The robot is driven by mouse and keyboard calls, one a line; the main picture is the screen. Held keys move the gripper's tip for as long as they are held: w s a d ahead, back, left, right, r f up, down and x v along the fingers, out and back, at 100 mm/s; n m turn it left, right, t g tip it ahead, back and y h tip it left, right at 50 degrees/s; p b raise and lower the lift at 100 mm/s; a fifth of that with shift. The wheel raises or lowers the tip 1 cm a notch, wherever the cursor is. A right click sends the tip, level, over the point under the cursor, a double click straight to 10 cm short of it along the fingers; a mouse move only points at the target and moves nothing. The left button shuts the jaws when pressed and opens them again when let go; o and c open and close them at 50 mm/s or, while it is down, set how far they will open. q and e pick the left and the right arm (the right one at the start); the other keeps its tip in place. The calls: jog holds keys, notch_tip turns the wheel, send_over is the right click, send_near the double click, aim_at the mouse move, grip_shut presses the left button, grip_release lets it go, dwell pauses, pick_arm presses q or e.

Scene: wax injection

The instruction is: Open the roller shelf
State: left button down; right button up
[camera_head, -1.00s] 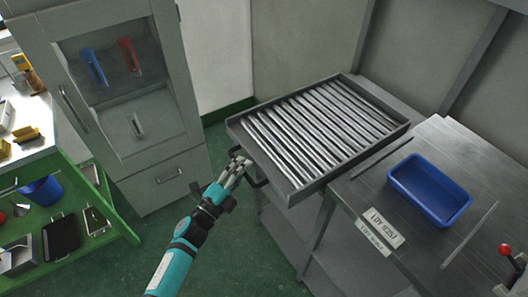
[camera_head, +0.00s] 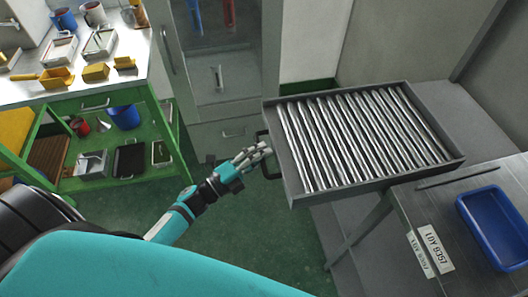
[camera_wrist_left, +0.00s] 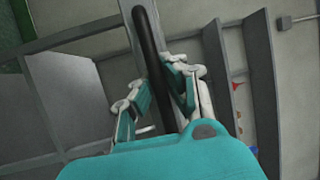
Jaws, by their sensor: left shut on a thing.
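The roller shelf (camera_head: 365,135) is a grey tray with a row of shiny metal rollers, in the middle right of the head view. A dark handle (camera_head: 268,163) is on its left edge. My left gripper (camera_head: 264,150) reaches that handle and is shut on it. In the left wrist view the dark handle bar (camera_wrist_left: 150,50) runs between the fingers of the gripper (camera_wrist_left: 160,85). The right gripper shows in neither view.
A table with a blue tray (camera_head: 495,232) and label plates (camera_head: 432,250) stands to the right of the shelf. A grey cabinet (camera_head: 222,110) stands behind. A green workbench (camera_head: 95,140) with tools is at left. Green floor (camera_head: 245,225) is open below the gripper.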

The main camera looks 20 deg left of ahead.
pick_arm(q)
jog(key=c, duration=1.3)
grip_release()
jog(key=shift+f, duration=0.1)
jog(key=shift+c, duration=0.2)
jog(key=v, duration=1.2)
jog(key=s+a+f+n+g+y, duration=0.1)
jog(key=s+f+n+g+y, duration=0.3)
jog(key=f, duration=0.6)
jog(key=s+a+f+n+g+y, duration=0.1)
jog(key=f+n+y, duration=0.1)
jog(key=f+n, duration=0.6)
jog(key=s+a+f+n+g+y, duration=0.1)
jog(key=s+f+n+g+y, duration=0.15)
jog(key=f, duration=0.95)
jog(key=s+d+f+n+g+y, duration=0.1)
jog(key=s+d+f+n+g, duration=0.1)
jog(key=s+f, duration=0.5)
jog(key=s+d+f+n+g+y, duration=0.1)
jog(key=s+d+f+n+g, duration=0.2)
jog(key=s, duration=1.1)
notch_tip(320, 180, down, 5)
jog(key=n+g, duration=0.1)
jog(key=g, duration=0.2)
jog(key=shift+s+r+g, duration=0.2)
jog(key=shift+s+g, duration=0.15)
